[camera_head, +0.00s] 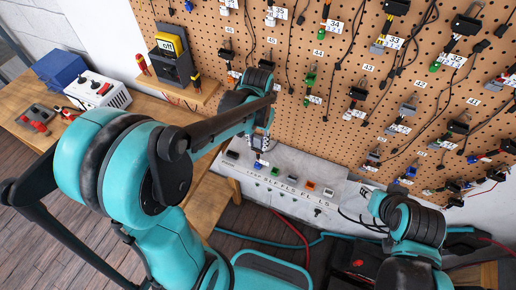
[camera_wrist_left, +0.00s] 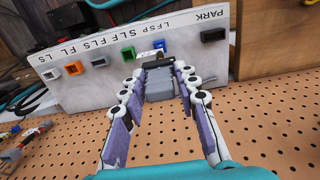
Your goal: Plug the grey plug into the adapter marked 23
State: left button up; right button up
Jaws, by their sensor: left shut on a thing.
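My left gripper (camera_wrist_left: 160,80) is shut on the grey plug (camera_wrist_left: 158,88), a grey block between its two purple-padded fingers in the left wrist view. A dark part shows just beyond the plug; I cannot tell whether it touches it. In the head view my left gripper (camera_head: 260,140) hangs in front of the pegboard, over the socket strip, and the plug is too small to make out. Adapters with white number tags hang on the pegboard (camera_head: 335,130); I cannot read a 23 on any. My right arm's wrist (camera_head: 410,220) is at lower right, its fingers unclear.
A pale strip (camera_head: 290,192) with coloured sockets and printed letters runs below the pegboard. Cables hang between the adapters. A wooden bench (camera_head: 150,105) at left holds a white power box (camera_head: 98,90) and a yellow-faced meter (camera_head: 172,50). Hoses lie on the floor.

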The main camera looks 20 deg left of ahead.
aim_at(258, 137)
dwell(0.4)
pick_arm(q)
jog(key=o, duration=1)
notch_tip(258, 137, up, 9)
jog(key=p, duration=0.6)
jog(key=shift+f+p, duration=0.2)
jog(key=shift+p, duration=0.1)
jog(key=shift+f, duration=0.1)
